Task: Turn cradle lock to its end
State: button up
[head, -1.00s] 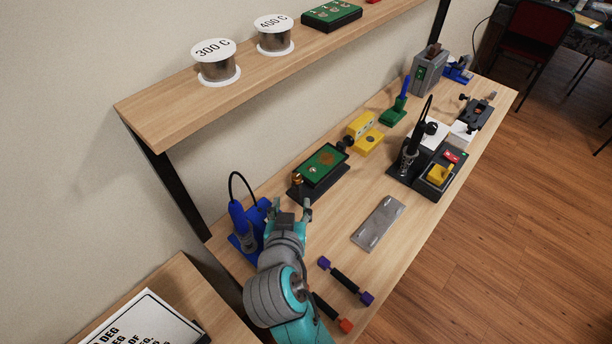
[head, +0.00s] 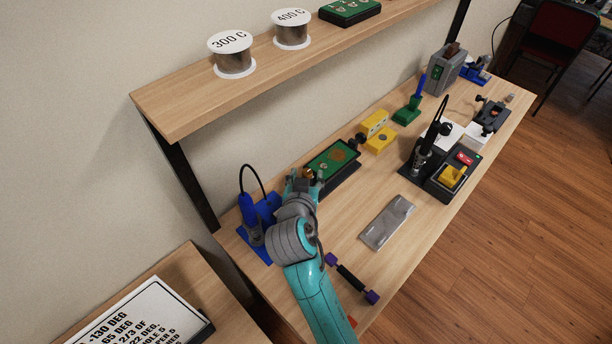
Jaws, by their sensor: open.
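The cradle (head: 345,179) is a black stand holding a green circuit board (head: 333,160) on the bench. A brass-coloured knob (head: 308,174), which looks like the cradle lock, sits at the cradle's near left end. A black knob (head: 361,138) is at its far end. My gripper (head: 305,178) is open at the brass knob, with its fingertips close about it. The gripper hides part of the knob and the cradle's near corner. I cannot tell whether the fingers touch the knob, or how far it is turned.
A blue soldering-iron stand (head: 251,225) is close on the left of my gripper. A grey metal plate (head: 388,222) and a purple-ended black bar (head: 351,278) lie to the right. A yellow block (head: 378,137) stands beyond the cradle. The shelf (head: 190,105) overhangs behind.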

aim_at(311, 172)
jog(key=shift+w, duration=0.1)
grip_shut()
jog(key=shift+d, duration=0.1)
dwell(0.3)
jog(key=n+y, duration=0.2)
jog(key=d+n+y, duration=0.1)
jog(key=n+y, duration=0.1)
jog(key=y, duration=0.1)
jog(key=n+g+y, duration=0.1)
jog(key=n+y, duration=0.2)
jog(key=n+g+y, duration=0.1)
jog(key=shift+w+d+r+n+g+y, duration=0.1)
jog(key=shift+w+d+n+g+y, duration=0.2)
jog(key=n+g+y, duration=0.2)
jog(key=n, duration=0.1)
jog(key=n+g+y, duration=0.1)
jog(key=shift+w+d+n+g, duration=0.25)
jog(key=shift+w+n+g, duration=0.05)
jog(key=shift+g, duration=0.1)
jog(key=n+g, duration=0.1)
jog(key=n+g+y, duration=0.1)
jog(key=n+g, duration=0.1)
jog(key=n+g+y, duration=0.1)
jog(key=g, duration=0.1)
jog(key=shift+w+n, duration=0.3)
jog(key=shift+w, duration=0.05)
jog(key=shift+g, duration=0.4)
